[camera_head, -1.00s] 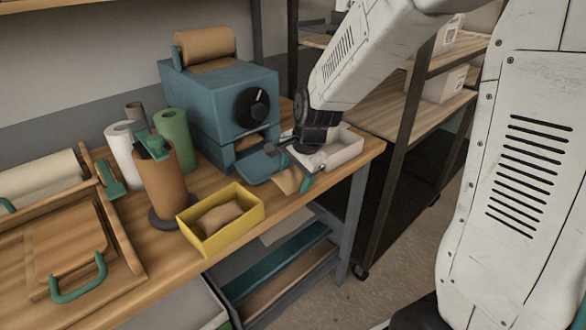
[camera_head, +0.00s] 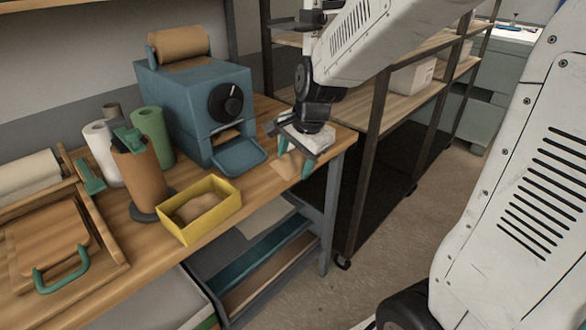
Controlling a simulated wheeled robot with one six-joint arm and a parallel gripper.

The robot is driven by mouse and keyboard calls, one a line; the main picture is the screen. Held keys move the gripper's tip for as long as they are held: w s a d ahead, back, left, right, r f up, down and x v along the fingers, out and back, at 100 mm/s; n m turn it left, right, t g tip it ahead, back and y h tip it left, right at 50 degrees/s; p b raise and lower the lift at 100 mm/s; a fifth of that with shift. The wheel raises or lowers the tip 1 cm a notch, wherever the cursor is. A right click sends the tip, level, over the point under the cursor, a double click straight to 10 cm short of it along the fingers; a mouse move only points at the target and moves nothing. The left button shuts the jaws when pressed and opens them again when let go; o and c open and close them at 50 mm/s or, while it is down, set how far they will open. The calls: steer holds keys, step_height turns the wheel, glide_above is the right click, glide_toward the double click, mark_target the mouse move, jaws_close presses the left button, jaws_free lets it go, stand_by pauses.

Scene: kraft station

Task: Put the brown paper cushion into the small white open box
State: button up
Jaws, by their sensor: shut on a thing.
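My gripper (camera_head: 294,157) points down over the right end of the bench, its teal fingers shut on a brown paper cushion (camera_head: 290,165). The cushion hangs low between the fingertips, partly hidden by them; I cannot tell whether it touches the bench. The small white open box (camera_head: 327,133) is at the bench's right end, just behind my gripper, which hides most of it. The cushion shows in front of the box, not inside it.
A yellow box (camera_head: 225,212) holding another brown paper piece stands at the bench's front edge. A blue machine (camera_head: 180,100) with a tray stands behind. Paper rolls (camera_head: 140,175) are to the left. A dark-framed shelf (camera_head: 375,150) rises on the right.

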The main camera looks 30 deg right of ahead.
mark_target(290, 151)
steer(key=shift+r, duration=3.1)
